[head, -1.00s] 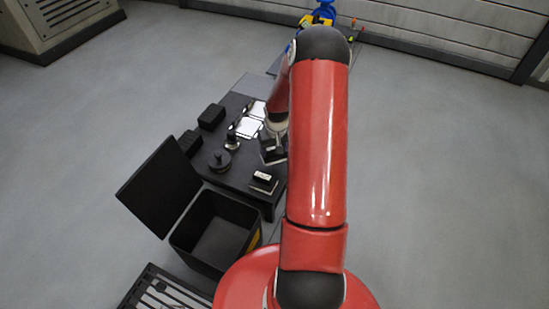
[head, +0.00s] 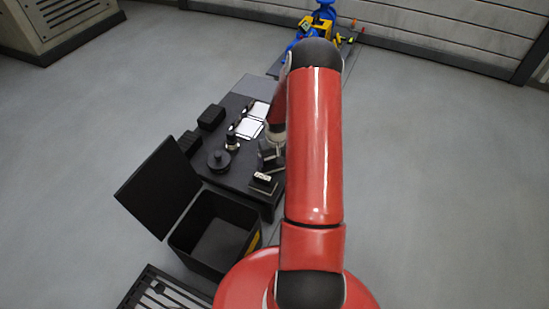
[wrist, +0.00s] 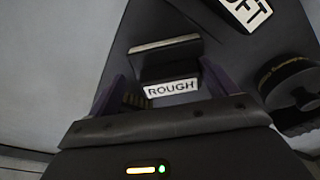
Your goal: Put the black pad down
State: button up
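In the wrist view a black pad (wrist: 165,68) with a white "ROUGH" label lies between the two purple-grey fingers of my gripper (wrist: 164,70). It spans most of the space between the fingertips. A gap seems to show beside the left finger, so firm contact is not clear. In the head view my gripper (head: 270,152) is low over the right side of the dark table (head: 241,178), partly hidden by my red arm. Whether the pad touches the table is not clear. A second block with a "SOFT" label (wrist: 246,11) shows at the wrist view's upper right.
A small labelled block (head: 264,182) sits at the table's near right. A round black part (head: 219,161) and white sheets (head: 248,127) are left of my gripper. Black blocks (head: 211,117) stand at the left edge. An open black bin (head: 214,236) is in front.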

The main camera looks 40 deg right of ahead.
notch_tip(320, 180, up, 12)
jog(key=s+p, duration=0.1)
jog(key=p, duration=0.1)
notch_tip(320, 180, up, 12)
jog(key=n+h, duration=0.1)
send_over(276, 166)
jog(key=s+a, duration=0.2)
jog(key=a, duration=0.5)
jog(key=s+a+r+n+t, duration=0.1)
jog(key=s+a+r+t, duration=0.2)
jog(key=s+a+r, duration=1)
jog(key=s+a+r+n+t+y, duration=0.1)
jog(key=s+a+r, duration=0.2)
jog(key=s, duration=0.4)
jog(key=shift+a, duration=0.7)
jog(key=shift+r, duration=0.1)
